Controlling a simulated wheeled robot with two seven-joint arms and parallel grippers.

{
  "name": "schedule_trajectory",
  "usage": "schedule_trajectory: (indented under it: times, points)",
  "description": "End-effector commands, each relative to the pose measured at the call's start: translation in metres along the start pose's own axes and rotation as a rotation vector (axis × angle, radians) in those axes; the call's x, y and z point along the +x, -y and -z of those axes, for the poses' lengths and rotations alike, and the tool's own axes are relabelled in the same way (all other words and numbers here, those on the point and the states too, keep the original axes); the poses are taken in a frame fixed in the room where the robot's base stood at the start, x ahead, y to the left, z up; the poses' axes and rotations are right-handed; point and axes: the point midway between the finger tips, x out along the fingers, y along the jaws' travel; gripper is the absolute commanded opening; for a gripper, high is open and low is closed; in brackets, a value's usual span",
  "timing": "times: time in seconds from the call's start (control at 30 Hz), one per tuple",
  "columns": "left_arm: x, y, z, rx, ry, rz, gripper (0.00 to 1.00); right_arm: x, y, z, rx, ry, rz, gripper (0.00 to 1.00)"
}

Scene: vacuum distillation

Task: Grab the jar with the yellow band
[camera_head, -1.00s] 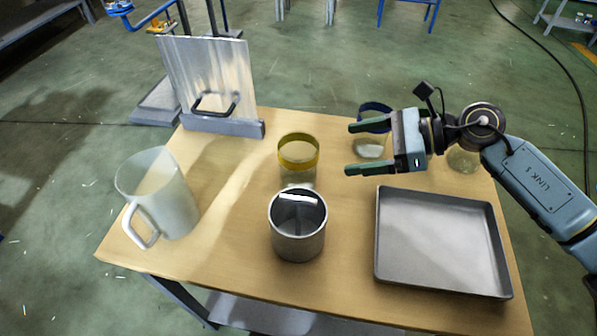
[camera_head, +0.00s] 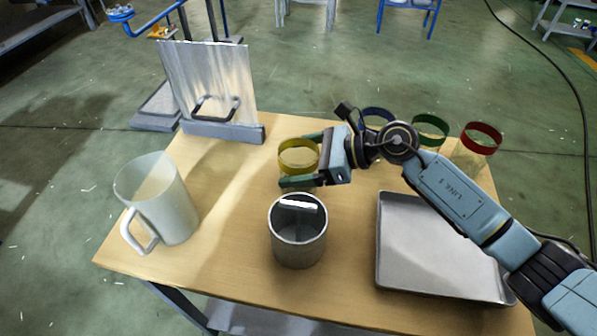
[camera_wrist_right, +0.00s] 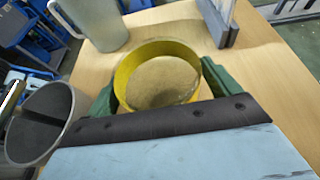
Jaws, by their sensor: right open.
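The jar with the yellow band (camera_head: 298,156) stands on the table behind the metal beaker. My right gripper (camera_head: 297,160) has come in from the right, with its green fingers on either side of the jar. In the right wrist view the yellow-banded jar (camera_wrist_right: 158,75) sits between the two open fingers (camera_wrist_right: 158,90). I cannot tell whether either finger touches the glass. The jar's lower part is hidden. My left gripper is not in view.
A metal beaker (camera_head: 298,245) stands just in front of the jar. A white pitcher (camera_head: 168,205) is at the left, a metal plate with a handle (camera_head: 208,85) behind. Jars with blue (camera_head: 377,116), green (camera_head: 430,127) and red (camera_head: 482,137) bands and a grey tray (camera_head: 420,255) are right.

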Motion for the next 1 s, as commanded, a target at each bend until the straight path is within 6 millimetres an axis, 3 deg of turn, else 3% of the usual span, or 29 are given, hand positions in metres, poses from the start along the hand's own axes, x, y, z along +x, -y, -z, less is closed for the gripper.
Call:
schedule_trajectory:
  times: [0.17, 0.57, 0.83, 1.0]
  points:
    - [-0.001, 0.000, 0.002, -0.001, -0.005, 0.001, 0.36, 0.000, 0.000, 0.000, 0.000, 0.000, 0.001, 0.88]
    - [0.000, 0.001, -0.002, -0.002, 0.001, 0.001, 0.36, 0.000, 0.000, 0.000, -0.001, 0.000, 0.001, 0.37]
    - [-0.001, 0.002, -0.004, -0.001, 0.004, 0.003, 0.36, -0.002, 0.001, -0.004, -0.002, 0.002, 0.001, 0.36]
    - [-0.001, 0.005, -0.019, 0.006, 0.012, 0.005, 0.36, -0.012, 0.001, -0.028, -0.007, 0.002, 0.002, 0.36]
